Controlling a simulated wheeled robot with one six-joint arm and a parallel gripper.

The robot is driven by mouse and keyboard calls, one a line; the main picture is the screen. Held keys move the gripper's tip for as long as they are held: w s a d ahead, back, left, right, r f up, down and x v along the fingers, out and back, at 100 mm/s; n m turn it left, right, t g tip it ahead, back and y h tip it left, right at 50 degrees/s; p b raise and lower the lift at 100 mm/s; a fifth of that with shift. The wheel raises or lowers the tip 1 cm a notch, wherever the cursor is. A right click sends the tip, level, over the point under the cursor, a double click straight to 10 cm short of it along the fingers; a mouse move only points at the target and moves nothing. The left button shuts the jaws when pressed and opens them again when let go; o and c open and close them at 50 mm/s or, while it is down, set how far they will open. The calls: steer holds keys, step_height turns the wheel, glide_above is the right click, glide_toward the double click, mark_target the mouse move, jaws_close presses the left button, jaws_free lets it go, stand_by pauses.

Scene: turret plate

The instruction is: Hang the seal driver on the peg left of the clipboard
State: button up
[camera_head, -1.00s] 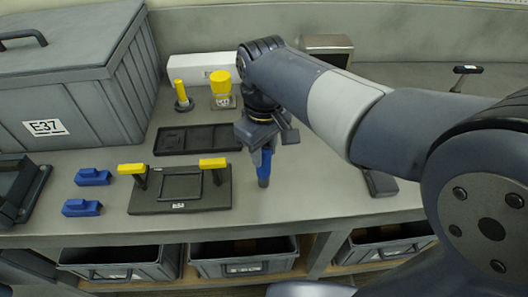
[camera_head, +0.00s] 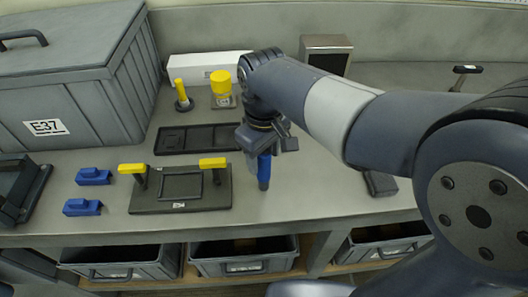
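A blue tool with a dark lower end (camera_head: 264,170), which I take for the seal driver, points down under my gripper (camera_head: 263,150). My gripper appears shut around its upper part, over the bench right of the dark plate with yellow handles. The fingertips are partly hidden by the gripper body, and the tool's top is hidden. The tool looks upright; I cannot tell whether its lower end touches the bench. No clipboard and no peg show in this view.
A large grey case (camera_head: 75,85) marked E37 stands at the left. The plate with yellow handles (camera_head: 160,205), a dark tray (camera_head: 197,138), two blue blocks (camera_head: 93,177) and yellow-topped tools (camera_head: 221,85) lie around. A screen box (camera_head: 327,52) stands behind. Bins (camera_head: 245,268) sit below.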

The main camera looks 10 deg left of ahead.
stand_by(0.5)
steer(key=r, duration=1.1)
steer(key=shift+w+a, duration=0.15)
steer(key=shift+w, duration=0.05)
steer(key=shift+f+b, duration=0.15)
steer(key=shift+b, duration=0.15)
steer(key=f, duration=1)
steer(key=shift+s+f, duration=0.2)
steer(key=shift+f, duration=0.15)
steer(key=shift+r+p, duration=0.1)
steer(key=shift+p, duration=0.2)
steer(key=shift+f, duration=0.25)
steer(key=shift+r, duration=0.1)
steer(key=shift+r, duration=0.1)
